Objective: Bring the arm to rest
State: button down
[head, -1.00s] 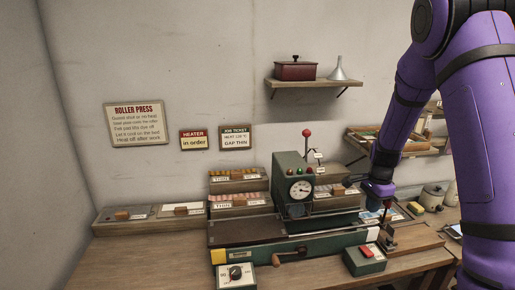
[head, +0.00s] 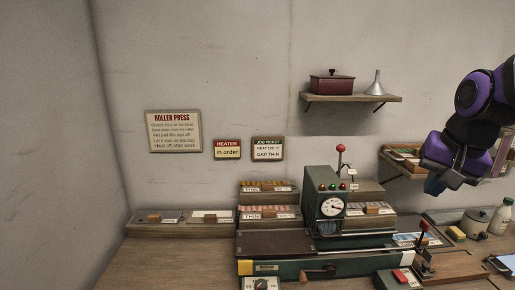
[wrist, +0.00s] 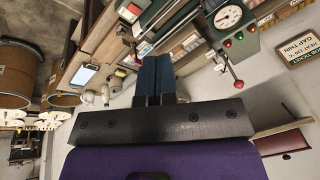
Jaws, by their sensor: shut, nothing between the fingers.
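My gripper (head: 434,185) is raised at the right of the head view, in front of the wall and the right-hand shelf, clear of the bench. Its blue fingers also show in the wrist view (wrist: 155,72); they are together, with nothing between them. The purple arm is folded at the right edge of the head view, partly out of frame. The green roller press (head: 325,200) with its dial and red-knobbed lever stands on the bench, to the left of and below my gripper.
A wall shelf (head: 352,98) holds a dark red box and a funnel. A lower shelf (head: 402,165) is close behind my gripper. A red-button box (head: 399,279), a jar (head: 474,222) and a white bottle (head: 501,217) stand on the bench. The left bench front is bare.

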jog(key=s+a+r+n+t, duration=0.1)
jog(key=s+n, duration=0.2)
jog(key=s, duration=0.3)
jog(key=s+a+r+n, duration=0.2)
jog(key=s+n, duration=0.1)
jog(key=s, duration=0.3)
jog(key=shift+s+r+t+h, duration=0.25)
jog(key=shift+r+t+h, duration=0.05)
jog(key=shift+t, duration=0.1)
jog(key=c, duration=1.6)
grip_release()
jog(key=shift+s, duration=0.2)
jog(key=o, duration=0.8)
jog(key=shift+s, duration=0.1)
jog(key=shift+c, duration=0.2)
jog(key=g, duration=0.5)
send_over(396, 270)
notch_tip(396, 270, down, 32)
jog(key=shift+n, duration=0.3)
notch_tip(396, 270, down, 12)
jog(key=shift+r, duration=0.2)
